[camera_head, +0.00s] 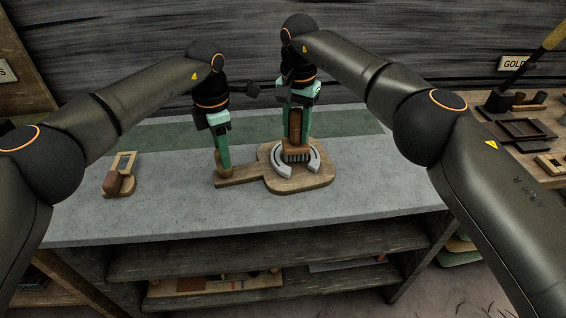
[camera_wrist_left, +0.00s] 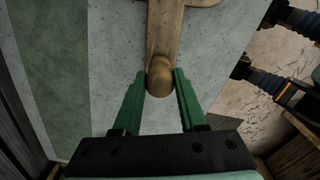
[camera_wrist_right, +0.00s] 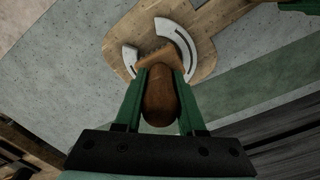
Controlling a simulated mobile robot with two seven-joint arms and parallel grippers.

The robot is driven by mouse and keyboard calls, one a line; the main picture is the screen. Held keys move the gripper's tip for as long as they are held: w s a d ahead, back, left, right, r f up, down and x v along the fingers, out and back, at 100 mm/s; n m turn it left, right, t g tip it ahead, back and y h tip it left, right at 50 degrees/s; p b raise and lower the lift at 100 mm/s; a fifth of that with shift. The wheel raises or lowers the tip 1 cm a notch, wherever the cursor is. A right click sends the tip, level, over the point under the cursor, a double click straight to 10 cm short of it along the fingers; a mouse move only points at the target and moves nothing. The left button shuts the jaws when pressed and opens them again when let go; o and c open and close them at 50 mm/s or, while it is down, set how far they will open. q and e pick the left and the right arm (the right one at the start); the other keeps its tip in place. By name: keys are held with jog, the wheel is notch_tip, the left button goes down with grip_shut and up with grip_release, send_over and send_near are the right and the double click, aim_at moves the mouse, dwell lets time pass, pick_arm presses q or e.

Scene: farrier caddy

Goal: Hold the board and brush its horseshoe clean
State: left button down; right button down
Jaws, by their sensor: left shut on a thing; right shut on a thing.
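The wooden board (camera_head: 318,181) lies flat on the grey counter, its handle (camera_head: 242,175) pointing left. A grey horseshoe (camera_head: 313,162) rests on the board and also shows in the right wrist view (camera_wrist_right: 181,38). My left gripper (camera_head: 223,172) is shut on the handle's rounded end, seen between the fingers in the left wrist view (camera_wrist_left: 160,80). My right gripper (camera_head: 297,138) is shut on a brush with a brown wooden handle (camera_wrist_right: 160,98). The brush is upright, with its bristles (camera_head: 297,156) down at the horseshoe. The brush hides part of the horseshoe; exact contact is hard to tell.
A small wooden holder with a brown block (camera_head: 117,184) stands on the counter at the left. A green stripe (camera_head: 165,136) runs along the counter's back. Dark trays (camera_head: 522,130) sit on another bench at the right. The counter's front is clear.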

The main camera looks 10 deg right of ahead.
pick_arm(q)
jog(key=shift+f, duration=0.1)
pick_arm(e)
jog(key=shift+a, duration=0.25)
jog(key=shift+a, duration=0.1)
jog(key=shift+s+a+r, duration=0.1)
jog(key=shift+s+a, duration=0.05)
jog(key=shift+a, duration=0.9)
dwell(0.4)
pick_arm(q)
jog(key=shift+c, duration=1.9)
grip_release()
